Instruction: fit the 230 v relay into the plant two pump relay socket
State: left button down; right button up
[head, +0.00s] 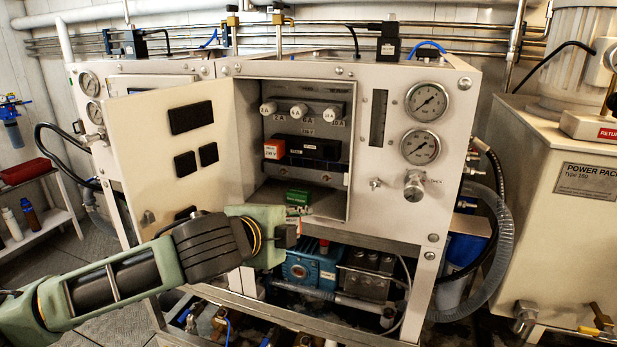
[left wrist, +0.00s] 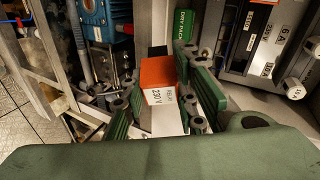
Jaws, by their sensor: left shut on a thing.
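My left gripper (head: 290,232) is in front of the lower edge of the open electrical cabinet (head: 243,140). In the left wrist view its fingers (left wrist: 162,88) are shut on the 230 V relay (left wrist: 158,73), an orange and white block marked RELAY 230 V. The relay is hard to make out in the head view. Inside the cabinet, another orange and white block (head: 273,149) sits at the left of a long dark block (head: 314,148). I cannot tell which part is the plant two pump relay socket. The held relay is apart from that row. My right gripper is not in view.
A green box (head: 297,198) lies on the cabinet floor, close to my gripper; it also shows in the left wrist view (left wrist: 184,24). Several fuse holders (head: 299,109) are above the relay row. The cabinet door (head: 170,150) stands open at left. Gauges (head: 427,101) are at right.

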pick_arm(q)
jog(key=w+d+r+m+t+h+p, duration=0.1)
jog(key=w+d+r+m+h+p, duration=0.3)
jog(key=w+r, duration=0.4)
jog(key=w+d+m+h, duration=0.1)
jog(key=m+h, duration=0.1)
jog(key=shift+r+h, duration=0.4)
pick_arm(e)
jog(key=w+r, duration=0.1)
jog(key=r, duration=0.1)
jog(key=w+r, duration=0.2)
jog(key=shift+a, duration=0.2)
pick_arm(q)
jog(key=shift+w, duration=0.1)
jog(key=shift+t, duration=0.3)
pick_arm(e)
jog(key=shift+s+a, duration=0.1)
pick_arm(q)
jog(key=shift+p, duration=0.35)
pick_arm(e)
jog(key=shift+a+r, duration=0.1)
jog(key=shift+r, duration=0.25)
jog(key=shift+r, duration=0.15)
